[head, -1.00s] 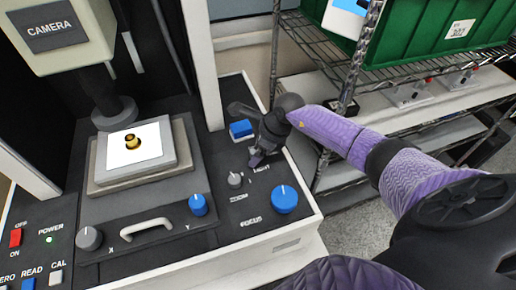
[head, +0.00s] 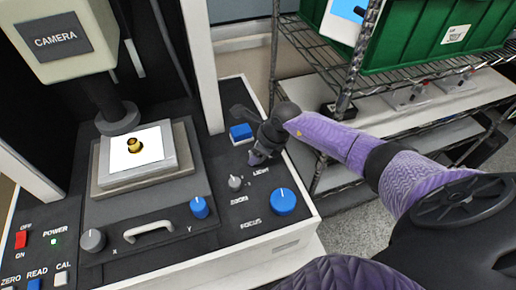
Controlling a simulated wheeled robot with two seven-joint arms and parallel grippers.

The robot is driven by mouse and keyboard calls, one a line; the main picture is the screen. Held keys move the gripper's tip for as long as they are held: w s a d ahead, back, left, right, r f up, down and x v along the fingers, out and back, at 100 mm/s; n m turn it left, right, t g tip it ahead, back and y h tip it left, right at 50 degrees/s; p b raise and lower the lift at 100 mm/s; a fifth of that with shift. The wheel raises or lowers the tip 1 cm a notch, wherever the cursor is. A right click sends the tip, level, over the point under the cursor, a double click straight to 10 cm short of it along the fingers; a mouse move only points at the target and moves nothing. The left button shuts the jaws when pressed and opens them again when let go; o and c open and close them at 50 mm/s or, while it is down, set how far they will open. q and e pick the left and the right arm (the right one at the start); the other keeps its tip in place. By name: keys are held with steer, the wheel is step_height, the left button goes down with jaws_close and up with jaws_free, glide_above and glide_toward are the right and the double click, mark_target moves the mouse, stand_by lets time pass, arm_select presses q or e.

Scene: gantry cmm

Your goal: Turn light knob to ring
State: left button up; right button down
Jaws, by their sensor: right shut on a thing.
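My right gripper (head: 258,157) reaches in from the right, pointing down at the black panel just above the LIGHT label (head: 261,172). It is shut on the light knob, which the fingers almost fully hide. The knob's pointer and any position marks, including one for ring, cannot be made out. A small brass part (head: 134,145) sits on the bright white stage plate (head: 152,158) below the camera head (head: 62,40). My left gripper is not in view.
A blue button (head: 241,132) lies just behind the gripper. The small grey ZOOM knob (head: 235,183) and large blue FOCUS knob (head: 283,201) are close in front. A blue Y knob (head: 199,207) is left. A wire rack (head: 350,75) with a green bin (head: 430,35) stands right.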

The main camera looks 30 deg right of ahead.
steer(key=shift+r+m+h+p, duration=0.2)
steer(key=shift+m+h+p, duration=0.2)
steer(key=shift+m+p, duration=0.4)
steer(key=m+h+p, duration=0.1)
steer(key=m+p, duration=0.1)
steer(key=m, duration=0.1)
steer(key=shift+t, duration=0.4)
steer(key=shift+a+f+m+h+p, duration=0.1)
steer(key=shift+m+h+p, duration=0.4)
steer(key=shift+m, duration=0.4)
steer(key=shift+f+m+p, duration=0.1)
steer(key=shift+m+p, duration=0.2)
steer(key=shift+m, duration=0.1)
steer(key=shift+c, duration=0.7)
jaws_free()
